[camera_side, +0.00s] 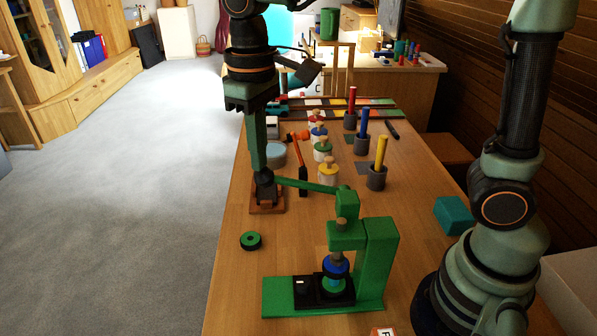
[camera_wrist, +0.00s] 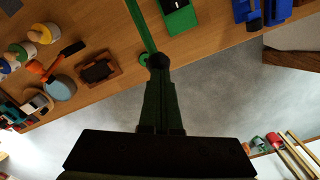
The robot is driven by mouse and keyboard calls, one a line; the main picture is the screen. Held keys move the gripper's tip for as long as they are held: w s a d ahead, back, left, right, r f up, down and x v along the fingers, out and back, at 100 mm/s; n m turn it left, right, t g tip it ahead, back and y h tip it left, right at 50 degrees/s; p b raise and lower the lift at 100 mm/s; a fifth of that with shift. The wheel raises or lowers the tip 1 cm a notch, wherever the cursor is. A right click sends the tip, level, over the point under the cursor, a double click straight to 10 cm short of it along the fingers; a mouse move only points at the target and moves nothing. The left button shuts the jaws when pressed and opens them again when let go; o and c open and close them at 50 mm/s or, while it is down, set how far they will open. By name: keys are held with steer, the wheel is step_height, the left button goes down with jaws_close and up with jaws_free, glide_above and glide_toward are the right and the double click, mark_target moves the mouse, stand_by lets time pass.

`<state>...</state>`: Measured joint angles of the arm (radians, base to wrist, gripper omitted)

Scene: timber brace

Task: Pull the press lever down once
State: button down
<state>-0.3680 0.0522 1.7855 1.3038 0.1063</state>
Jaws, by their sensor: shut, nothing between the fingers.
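The green press (camera_side: 375,262) stands at the near part of the bench. Its green lever (camera_side: 308,186) reaches left from the press head, roughly level, to a dark knob (camera_side: 263,177). A blue and green stack (camera_side: 335,275) sits under the ram on the black base plate. My gripper (camera_side: 261,168) points down, shut and empty, with its tips at the knob. In the wrist view the closed fingers (camera_wrist: 160,85) meet the round black knob (camera_wrist: 158,61) at the end of the lever (camera_wrist: 140,22). I cannot tell whether they touch it.
A green ring (camera_side: 251,240) lies left of the press. A brown wooden block (camera_side: 267,198) sits below the knob. Behind are knobbed weights (camera_side: 328,172), an orange-headed hammer (camera_side: 301,165) and cups with coloured rods (camera_side: 377,178). A teal box (camera_side: 453,215) is at right.

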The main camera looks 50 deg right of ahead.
steer(key=shift+w+a+f, duration=0.1)
steer(key=shift+f, duration=0.8)
steer(key=shift+w+a+f, duration=0.1)
steer(key=shift+f, duration=0.85)
step_height(320, 180, up, 14)
stand_by(2.0)
steer(key=s+d+f+m+t, duration=0.1)
steer(key=s+d+f+t, duration=0.1)
steer(key=d+f, duration=0.3)
steer(key=s+d+f+m+t, duration=0.2)
steer(key=s+d+f, duration=0.3)
steer(key=d, duration=0.4)
steer(key=shift+f+t, duration=0.15)
steer(key=shift+t, duration=0.65)
